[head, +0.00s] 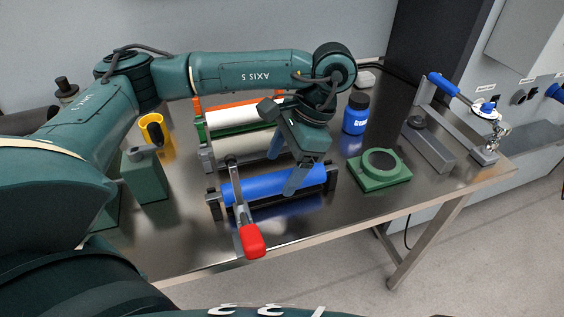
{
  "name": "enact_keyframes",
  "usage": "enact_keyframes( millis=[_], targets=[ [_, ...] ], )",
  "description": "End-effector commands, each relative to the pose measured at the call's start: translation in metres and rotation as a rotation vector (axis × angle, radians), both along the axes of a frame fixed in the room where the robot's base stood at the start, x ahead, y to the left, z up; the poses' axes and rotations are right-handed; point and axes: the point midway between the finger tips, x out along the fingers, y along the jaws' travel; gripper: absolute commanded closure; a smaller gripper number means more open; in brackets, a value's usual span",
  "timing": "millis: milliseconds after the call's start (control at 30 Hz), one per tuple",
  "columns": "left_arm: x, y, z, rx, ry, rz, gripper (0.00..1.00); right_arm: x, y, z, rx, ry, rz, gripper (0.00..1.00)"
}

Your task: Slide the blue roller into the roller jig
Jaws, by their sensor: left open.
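The blue roller (262,187) lies lengthwise between two dark end blocks at the front of the table, level with the top. These blocks appear to belong to the roller jig (331,176); whether the roller is fully seated cannot be told. A lever with a red handle (252,241) crosses over its left part. My left gripper (301,180) is open and points down at the roller's right half. Its fingers hide part of the roller; contact cannot be told. My right gripper is not in view.
A white roller (230,117) and a beige roller (250,147) lie behind. A green square fixture (379,169), a blue bottle (356,114) and a blue-handled lever stand (430,145) are to the right. A yellow cup (154,133) and a green block (145,176) stand left.

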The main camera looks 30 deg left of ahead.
Motion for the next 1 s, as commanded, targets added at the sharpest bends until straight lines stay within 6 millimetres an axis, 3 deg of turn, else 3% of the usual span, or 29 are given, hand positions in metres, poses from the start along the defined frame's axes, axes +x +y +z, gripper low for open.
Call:
enact_keyframes(
  millis=[800,1000],
  targets=[
    [0.004,-0.004,0.013,-0.001,-0.001,0.000,0.24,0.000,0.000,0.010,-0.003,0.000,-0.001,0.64],
    [0.012,-0.010,0.038,0.001,-0.006,-0.001,0.24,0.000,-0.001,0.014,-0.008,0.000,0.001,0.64]
  ],
)
